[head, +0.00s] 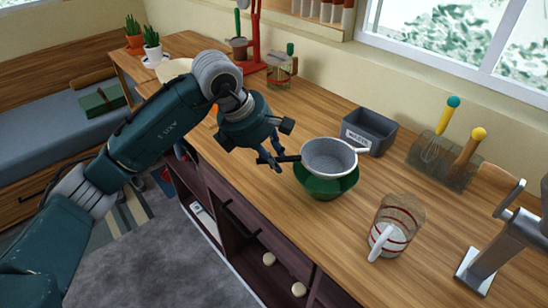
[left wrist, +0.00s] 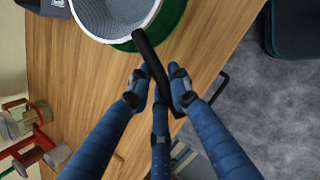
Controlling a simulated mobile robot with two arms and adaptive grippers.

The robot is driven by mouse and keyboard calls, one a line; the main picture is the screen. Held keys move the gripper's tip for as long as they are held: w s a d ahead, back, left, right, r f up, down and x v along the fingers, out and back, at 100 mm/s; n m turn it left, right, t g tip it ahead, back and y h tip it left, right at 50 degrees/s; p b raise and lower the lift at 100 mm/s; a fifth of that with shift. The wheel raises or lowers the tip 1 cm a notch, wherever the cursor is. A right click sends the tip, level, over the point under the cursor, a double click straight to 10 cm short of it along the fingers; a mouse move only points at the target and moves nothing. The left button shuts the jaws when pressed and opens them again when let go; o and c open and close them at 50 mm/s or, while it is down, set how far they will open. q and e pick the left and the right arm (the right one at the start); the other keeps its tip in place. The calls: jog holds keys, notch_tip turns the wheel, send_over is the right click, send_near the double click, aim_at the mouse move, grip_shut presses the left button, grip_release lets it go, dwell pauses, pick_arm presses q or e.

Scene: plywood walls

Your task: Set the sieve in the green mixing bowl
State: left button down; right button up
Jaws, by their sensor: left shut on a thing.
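The sieve (head: 329,158) has a pale grey basket and a black handle, which points left in the head view. My left gripper (head: 274,158) is shut on that handle, left of the bowl. The left wrist view shows the handle (left wrist: 150,58) between the fingers (left wrist: 160,88). The green mixing bowl (head: 322,188) stands upright on the counter right under the sieve. The basket covers the bowl's mouth and hides most of its rim. I cannot tell whether the sieve rests on the rim or hovers slightly above it. My right gripper is not in view.
A grey bin (head: 368,132) stands close behind the bowl. A glass measuring jug (head: 398,226) stands to its right. A utensil holder (head: 443,160) and a metal appliance (head: 500,240) are farther right. The counter's front edge is near the bowl.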

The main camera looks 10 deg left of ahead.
pick_arm(q)
jog(key=shift+f+b, duration=1.45)
jog(key=shift+f, duration=0.1)
dwell(0.6)
jog(key=c, duration=1.5)
grip_release()
jog(key=shift+c, duration=0.2)
jog(key=v, duration=1.2)
